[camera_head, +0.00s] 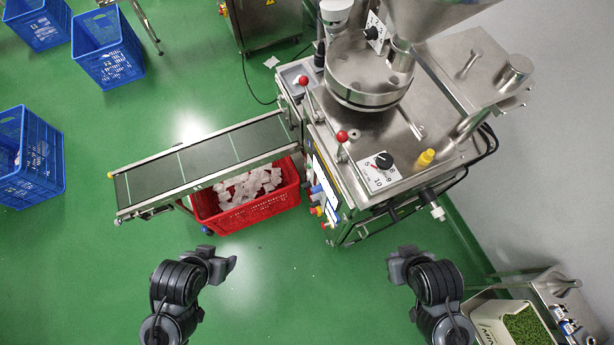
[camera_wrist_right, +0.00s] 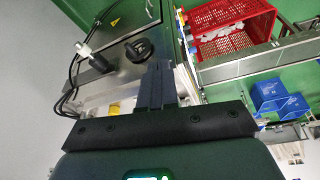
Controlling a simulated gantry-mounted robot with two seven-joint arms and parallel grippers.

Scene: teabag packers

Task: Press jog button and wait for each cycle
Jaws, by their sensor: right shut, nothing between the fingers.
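The steel packing machine (camera_head: 345,140) stands at the upper right in the head view. Its front edge has a panel with small coloured buttons (camera_head: 317,210), seen at a steep angle; I cannot tell which one is the jog button. My right gripper (camera_head: 393,268) is below and to the right of the panel, apart from it. In the right wrist view its two dark fingers (camera_wrist_right: 157,84) are together with nothing between them. My left gripper (camera_head: 230,264) is below the red crate, well away from the machine; its finger gap is not clear.
A conveyor (camera_head: 205,156) runs left from the machine. A red crate (camera_head: 252,216) with white teabags stands under it; the wrist view also shows this crate (camera_wrist_right: 220,18). Blue crates (camera_head: 106,60) stand at left. A bin of green pieces (camera_head: 486,325) is at lower right.

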